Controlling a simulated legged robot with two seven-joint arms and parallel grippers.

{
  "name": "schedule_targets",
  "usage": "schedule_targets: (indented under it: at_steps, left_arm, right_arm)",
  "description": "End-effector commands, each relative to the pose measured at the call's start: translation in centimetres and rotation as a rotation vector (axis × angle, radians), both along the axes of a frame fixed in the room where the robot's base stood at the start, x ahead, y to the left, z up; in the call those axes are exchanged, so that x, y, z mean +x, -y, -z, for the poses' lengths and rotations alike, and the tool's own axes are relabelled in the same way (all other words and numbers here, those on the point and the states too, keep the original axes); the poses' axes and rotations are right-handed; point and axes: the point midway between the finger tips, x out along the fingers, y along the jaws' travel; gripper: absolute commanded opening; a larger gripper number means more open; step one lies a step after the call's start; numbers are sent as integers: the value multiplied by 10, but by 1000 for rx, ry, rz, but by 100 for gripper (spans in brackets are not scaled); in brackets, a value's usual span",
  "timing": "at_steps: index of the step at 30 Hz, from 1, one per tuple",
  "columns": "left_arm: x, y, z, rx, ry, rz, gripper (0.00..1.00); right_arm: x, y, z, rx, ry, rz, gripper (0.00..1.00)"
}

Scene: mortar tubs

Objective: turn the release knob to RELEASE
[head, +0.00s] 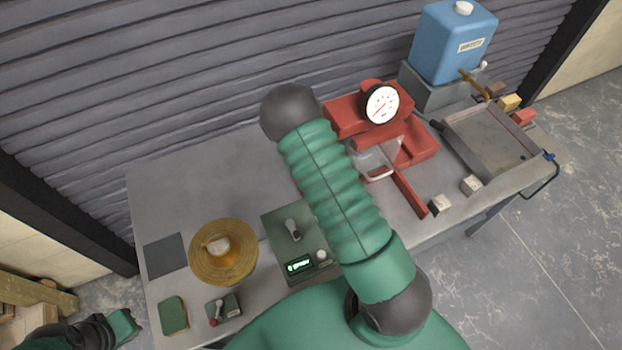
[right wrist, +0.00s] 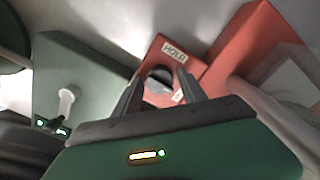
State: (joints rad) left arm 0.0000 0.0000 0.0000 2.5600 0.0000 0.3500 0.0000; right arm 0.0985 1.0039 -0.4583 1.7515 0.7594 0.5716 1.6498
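The red box (right wrist: 150,62) with a white HOLD label (right wrist: 174,50) is in the right wrist view. A grey and dark rounded knob (right wrist: 160,76) sits on it, and a second small label (right wrist: 178,96) is partly hidden. My right gripper (right wrist: 166,75) has its two dark fingers apart, one on each side of the knob. I see no clear contact with it. In the head view my right arm hides this gripper and the knob. My left gripper (head: 128,323) is at the lower left, off the table's corner; its fingers do not show clearly.
The red machine (head: 425,140) carries a round gauge (head: 381,104). A green control box (head: 287,222) with a lever, a brass pan (head: 222,262) and a green sponge (head: 173,315) are on the left. A blue tank (head: 452,45) and metal tray (head: 490,142) are on the right.

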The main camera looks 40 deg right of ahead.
Motion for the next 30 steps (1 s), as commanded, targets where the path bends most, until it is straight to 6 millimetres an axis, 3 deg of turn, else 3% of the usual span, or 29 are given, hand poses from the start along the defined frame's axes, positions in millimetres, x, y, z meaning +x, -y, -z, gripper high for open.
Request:
schedule_targets:
  at_steps: [10, 14, 17, 27, 30]
  left_arm:
    - [0, 0, 0, 0, 0, 0, 0]
    - [0, 0, 2, 0, 0, 0, 0]
    - [0, 0, 5, 0, 0, 0, 0]
    - [0, 0, 13, 0, 0, 0, 0]
    - [0, 0, 14, 0, 0, 0, 0]
  right_arm:
    - [0, 0, -1, 0, 1, -2, 59]
    - [2, 0, -12, -1, 5, -4, 59]
    - [2, 0, -32, 0, 6, -3, 59]
    - [3, 1, -130, 0, 5, -4, 59]
    - [3, 1, -150, 1, 3, -3, 59]
